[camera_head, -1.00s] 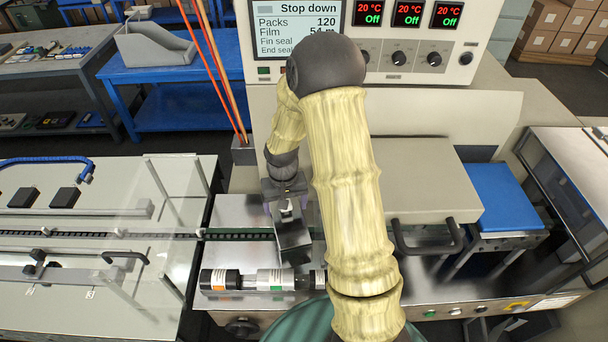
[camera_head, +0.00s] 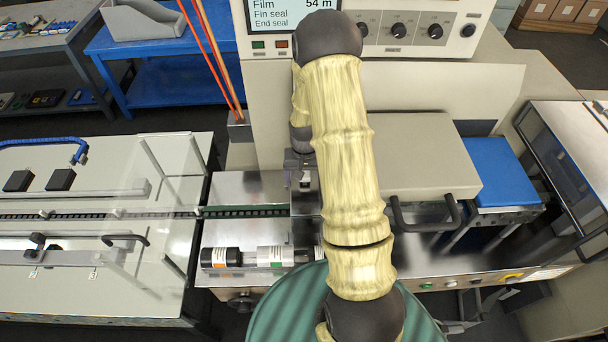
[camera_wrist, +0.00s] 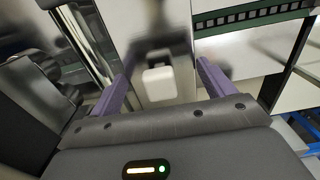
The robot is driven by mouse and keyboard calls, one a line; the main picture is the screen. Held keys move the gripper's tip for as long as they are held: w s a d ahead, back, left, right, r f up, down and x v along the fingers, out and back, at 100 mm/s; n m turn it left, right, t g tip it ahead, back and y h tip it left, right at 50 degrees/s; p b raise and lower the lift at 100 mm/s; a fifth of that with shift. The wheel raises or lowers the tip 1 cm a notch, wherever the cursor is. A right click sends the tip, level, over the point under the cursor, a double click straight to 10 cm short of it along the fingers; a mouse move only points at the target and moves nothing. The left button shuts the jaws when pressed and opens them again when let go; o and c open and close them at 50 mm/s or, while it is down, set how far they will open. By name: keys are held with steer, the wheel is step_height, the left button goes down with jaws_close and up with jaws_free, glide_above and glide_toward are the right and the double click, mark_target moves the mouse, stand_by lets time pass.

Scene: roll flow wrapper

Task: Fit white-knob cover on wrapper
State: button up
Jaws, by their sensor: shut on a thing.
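The white-knob cover (camera_wrist: 160,45) is a shiny steel box with a white knob (camera_wrist: 158,83). In the wrist view it sits between the purple fingers of my gripper (camera_wrist: 162,78), which is shut on it. In the head view my gripper (camera_head: 302,181) is over the wrapper's steel deck (camera_head: 241,187), near its chain channel. The cover's right side and the spot below it are hidden behind my arm there, so I cannot tell whether it touches the deck. The wrapper (camera_head: 420,150) stands behind, with a beige hood.
Dark and white cylinders (camera_head: 275,257) with coloured labels lie along the deck's front. A black hood handle (camera_head: 425,215) and a blue pad (camera_head: 500,185) are to the right. The infeed conveyor (camera_head: 90,215), with clear guards, is left. Orange rods (camera_head: 212,65) rise behind the deck.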

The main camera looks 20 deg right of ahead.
mark_target(303, 186)
steer(key=shift+a+f+b, duration=0.3)
steer(key=shift+f+b, duration=0.15)
steer(key=shift+f, duration=0.35)
steer(key=shift+w+f, duration=0.15)
steer(key=shift+f, duration=0.25)
steer(key=shift+s+d, duration=0.15)
steer(key=shift+s, duration=0.05)
steer(key=shift+w+f+b, duration=0.1)
steer(key=shift+f+b, duration=0.05)
steer(key=shift+b, duration=0.2)
steer(key=shift+f+b, duration=0.85)
steer(key=shift+f, duration=0.35)
steer(key=o, duration=1.8)
steer(key=shift+o, duration=0.2)
